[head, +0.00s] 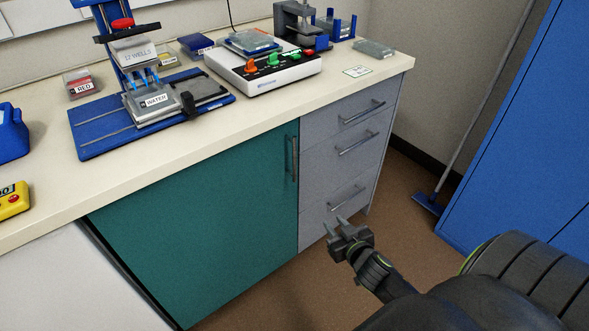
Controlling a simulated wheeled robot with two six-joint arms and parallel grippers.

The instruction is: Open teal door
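The teal door (205,233) is the front of a cabinet under the bench and looks shut. Its dark vertical bar handle (292,158) is near the door's upper right edge. My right gripper (335,225) is in front of the grey drawers, below and to the right of the handle. Its two fingers are spread apart with nothing between them, and it appears clear of the handle. My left gripper is out of view.
Grey drawers (345,145) with bar handles stand right of the door. The benchtop (200,149) above carries a pipetting rig (140,95) and a control box (265,70). A blue cabinet (530,130) and a broom (430,202) are at right. Brown floor between is clear.

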